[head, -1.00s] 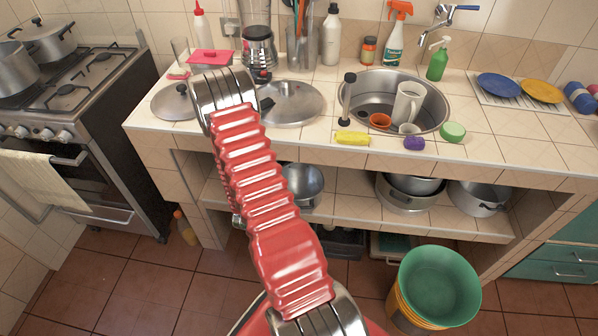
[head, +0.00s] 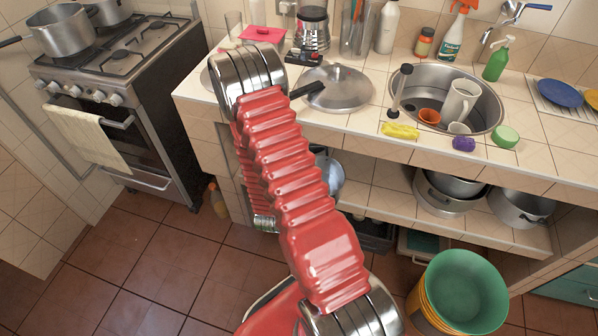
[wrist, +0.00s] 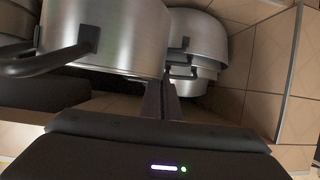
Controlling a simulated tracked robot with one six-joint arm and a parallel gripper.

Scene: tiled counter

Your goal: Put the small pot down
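The small pot (head: 329,178) is a shiny metal pot, partly hidden behind my red arm below the counter front. It looks tilted in the head view. In the wrist view a metal pot (wrist: 105,45) fills the upper left, close to the camera, with a black handle on its left side. My gripper (wrist: 165,98) has its dark fingers close together and meeting this pot's right edge; it looks shut on the pot. The exact grip point is hidden. In the head view my fingers are hidden behind my arm.
Stacked pots (head: 447,192) stand on the lower shelf (head: 400,225), also seen in the wrist view (wrist: 200,45). Another pot (head: 522,207) is further right. A green bucket (head: 467,285) stands on the floor. The counter holds a lid (head: 338,90) and sink (head: 445,95).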

